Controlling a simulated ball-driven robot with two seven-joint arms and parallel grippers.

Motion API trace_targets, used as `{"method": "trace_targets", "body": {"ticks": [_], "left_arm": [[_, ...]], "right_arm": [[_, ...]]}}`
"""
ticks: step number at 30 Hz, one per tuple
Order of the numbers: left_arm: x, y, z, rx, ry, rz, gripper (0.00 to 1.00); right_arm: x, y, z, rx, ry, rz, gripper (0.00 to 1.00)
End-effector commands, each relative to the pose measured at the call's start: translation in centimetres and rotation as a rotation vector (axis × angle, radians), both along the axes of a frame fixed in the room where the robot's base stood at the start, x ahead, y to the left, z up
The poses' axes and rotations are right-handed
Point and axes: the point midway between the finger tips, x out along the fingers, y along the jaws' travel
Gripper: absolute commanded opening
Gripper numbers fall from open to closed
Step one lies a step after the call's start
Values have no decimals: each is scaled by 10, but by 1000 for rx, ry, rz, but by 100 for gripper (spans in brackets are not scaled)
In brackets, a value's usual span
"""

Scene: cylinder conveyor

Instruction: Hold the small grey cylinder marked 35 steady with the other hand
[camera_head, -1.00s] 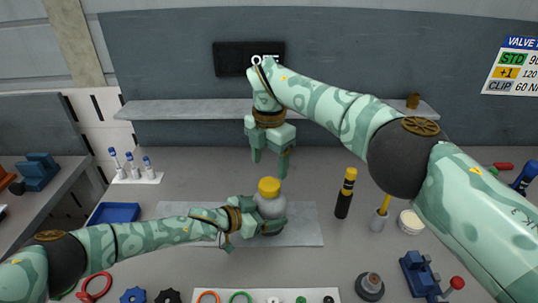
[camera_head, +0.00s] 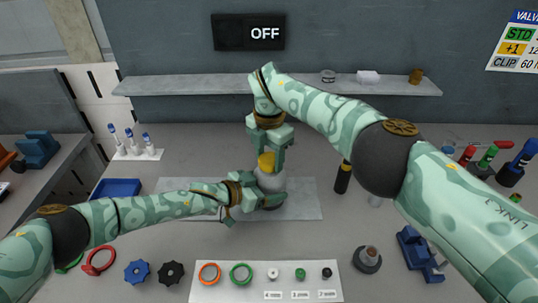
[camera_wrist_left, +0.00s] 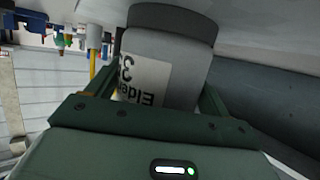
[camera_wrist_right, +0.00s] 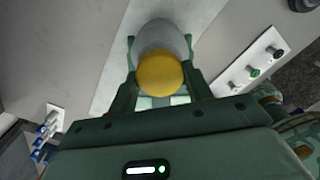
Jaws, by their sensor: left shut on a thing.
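The small grey cylinder (camera_head: 270,182) with a yellow cap (camera_head: 266,161) stands upright on a pale mat (camera_head: 305,200) on the bench. Its label, partly showing a 3, is in the left wrist view (camera_wrist_left: 148,80). My left gripper (camera_head: 264,200) is shut on the cylinder's body from the left side. My right gripper (camera_head: 267,156) points down from above, its fingers on either side of the yellow cap. In the right wrist view the cap (camera_wrist_right: 160,75) sits between open fingers, with no clear grip on it.
A blue tray (camera_head: 116,188) and a rack of blue-topped vials (camera_head: 136,152) lie at left. A white board with rings (camera_head: 255,285) lies in front. A shelf (camera_head: 200,84) runs behind.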

Motion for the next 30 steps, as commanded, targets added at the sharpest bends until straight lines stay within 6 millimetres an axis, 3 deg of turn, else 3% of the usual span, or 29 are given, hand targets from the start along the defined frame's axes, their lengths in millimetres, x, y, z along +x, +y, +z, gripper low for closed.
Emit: {"method": "trace_targets", "body": {"ticks": [4,9,14,30], "left_arm": [[-3,-1,-5,3,8,-3,16],[-4,-1,-5,3,8,-3,16],[-4,-1,-5,3,8,-3,16],[-4,-1,-5,3,8,-3,16]], "right_arm": [[0,0,0,-1,-2,153,22],[1,0,1,-2,-2,568,22],[1,0,1,-2,-2,824,22],[1,0,1,-2,-2,832,22]]}}
